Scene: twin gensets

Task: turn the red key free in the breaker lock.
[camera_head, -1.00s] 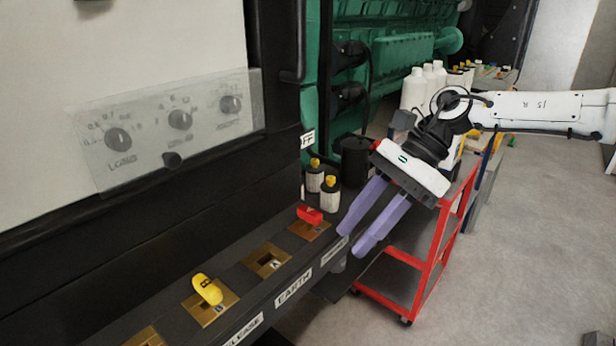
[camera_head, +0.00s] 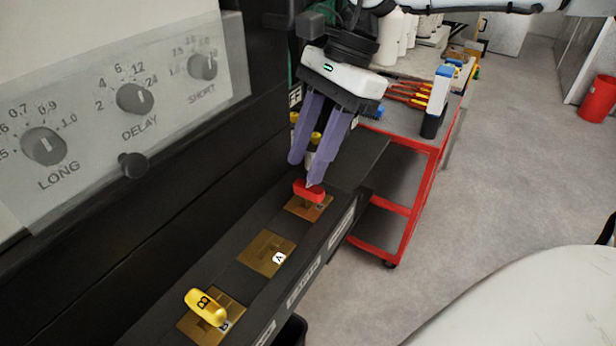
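The red key (camera_head: 308,191) sits in a brass lock plate (camera_head: 303,209) on the dark ledge, the farthest of the plates in view. My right gripper (camera_head: 305,174) points down just above and behind the red key. Its two lilac fingers are apart, with no object clearly held between them; one fingertip overlaps the key's top edge in the picture, and I cannot tell whether it touches. The middle brass plate (camera_head: 266,253), with a tag A, holds no key. My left gripper is not in view.
A panel with dials (camera_head: 135,98) and a dark knob (camera_head: 132,165) stands left of the ledge. Small yellow-capped bottles (camera_head: 315,138) stand behind the gripper fingers.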

